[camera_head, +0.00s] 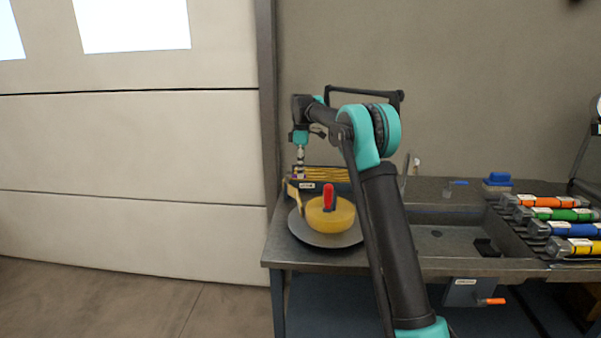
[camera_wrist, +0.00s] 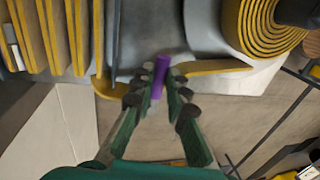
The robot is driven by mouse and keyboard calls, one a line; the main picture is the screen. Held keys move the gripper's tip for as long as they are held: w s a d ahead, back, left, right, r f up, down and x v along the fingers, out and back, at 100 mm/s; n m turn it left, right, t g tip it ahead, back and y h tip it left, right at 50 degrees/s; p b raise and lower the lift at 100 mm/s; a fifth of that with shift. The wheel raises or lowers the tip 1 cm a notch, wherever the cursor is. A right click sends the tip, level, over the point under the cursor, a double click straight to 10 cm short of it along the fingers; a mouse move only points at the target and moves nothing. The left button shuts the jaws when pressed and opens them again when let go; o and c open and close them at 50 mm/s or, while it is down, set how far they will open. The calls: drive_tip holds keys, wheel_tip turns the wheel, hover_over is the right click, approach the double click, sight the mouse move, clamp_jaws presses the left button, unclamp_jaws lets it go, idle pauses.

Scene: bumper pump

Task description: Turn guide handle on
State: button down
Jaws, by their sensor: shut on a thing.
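A slim purple bar (camera_wrist: 160,74), which looks like a small handle, stands between my fingertips in the wrist view. My gripper (camera_wrist: 158,92) is shut on it, with its two dark green fingers on either side. In the head view my gripper (camera_head: 299,168) reaches down at the back left of the bench, behind a yellow coil (camera_head: 333,220). The purple bar is too small there to make out clearly. The coil lies on a dark round plate (camera_head: 325,240), with a red handle (camera_head: 328,197) upright at its middle. A yellow strip runs from the coil past my fingers in the wrist view.
A row of yellow slats (camera_wrist: 63,35) is left of my fingers in the wrist view. Orange, green, blue and yellow cylinders (camera_head: 570,229) lie in a rack at the bench's right. A blue block (camera_head: 499,179) sits behind the sink. A grey wall closes the back.

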drive_tip(key=shift+w, duration=0.1)
idle(0.4)
drive_tip(key=c, duration=1.5)
unclamp_jaws()
wheel_tip(320, 180, up, 12)
drive_tip(key=w, duration=0.2)
drive_tip(key=shift+w, duration=0.15)
drive_tip(key=shift+f, duration=0.1)
